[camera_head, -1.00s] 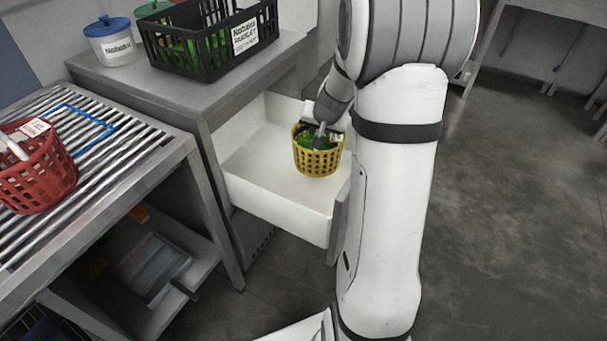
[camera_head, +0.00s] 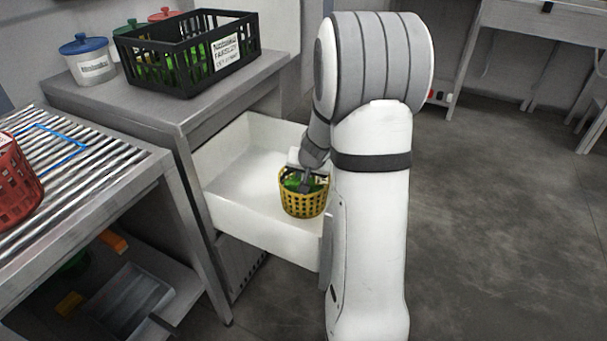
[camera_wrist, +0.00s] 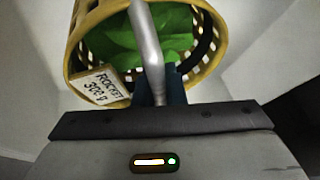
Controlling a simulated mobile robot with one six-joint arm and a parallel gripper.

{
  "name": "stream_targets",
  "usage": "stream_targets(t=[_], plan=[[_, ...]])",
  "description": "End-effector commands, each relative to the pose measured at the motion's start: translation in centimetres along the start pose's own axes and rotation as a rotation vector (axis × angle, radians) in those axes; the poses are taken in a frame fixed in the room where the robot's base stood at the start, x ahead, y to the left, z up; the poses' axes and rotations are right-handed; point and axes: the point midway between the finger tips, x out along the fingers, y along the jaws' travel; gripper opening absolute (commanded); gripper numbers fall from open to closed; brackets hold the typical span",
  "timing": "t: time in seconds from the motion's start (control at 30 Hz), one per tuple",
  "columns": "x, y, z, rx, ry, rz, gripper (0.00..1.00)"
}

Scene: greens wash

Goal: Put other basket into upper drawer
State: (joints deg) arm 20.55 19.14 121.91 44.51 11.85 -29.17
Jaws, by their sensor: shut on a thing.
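A yellow basket (camera_head: 303,201) with green leaves in it is at the right side of the open white upper drawer (camera_head: 262,226). My gripper (camera_head: 306,178) reaches down over the basket. In the wrist view the yellow basket (camera_wrist: 88,27) fills the top, with a label reading "ROCKET 300 g" at its left. My gripper (camera_wrist: 160,80) is shut on the basket's grey handle in that view. I cannot tell whether the basket's bottom touches the drawer floor. A red basket (camera_head: 17,185) stands at the left edge on the slatted rack.
A black crate (camera_head: 185,75) of greens stands on the metal counter (camera_head: 150,108) above the drawer, with a blue-lidded pot (camera_head: 88,62) to its left. The left part of the drawer is empty. A blue frame (camera_head: 70,160) lies on the rack.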

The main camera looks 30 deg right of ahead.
Motion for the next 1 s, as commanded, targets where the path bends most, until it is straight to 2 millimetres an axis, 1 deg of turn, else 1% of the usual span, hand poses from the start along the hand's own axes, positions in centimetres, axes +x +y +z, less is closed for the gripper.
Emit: stream_targets(t=[0.1, 0.13, 0.4, 0.7, 0.77, 0.87, 1.0], plan=[[0.3, 0.1, 0.1, 0.001, 0.002, 0.0, 0.0], [0.3, 0.1, 0.1, 0.001, 0.0, 0.0, 0.11], [0.2, 0.1, 0.1, 0.001, 0.0, 0.0, 0.32], [-0.1, 0.1, -0.1, 0.001, 0.0, 0.001, 0.32], [-0.8, 0.0, -0.2, 0.001, 0.002, 0.0, 0.32], [-2.6, 0.0, -0.3, 0.001, 0.003, 0.001, 0.32], [-5.9, 0.1, -0.4, 0.003, 0.003, 0.001, 0.32]])
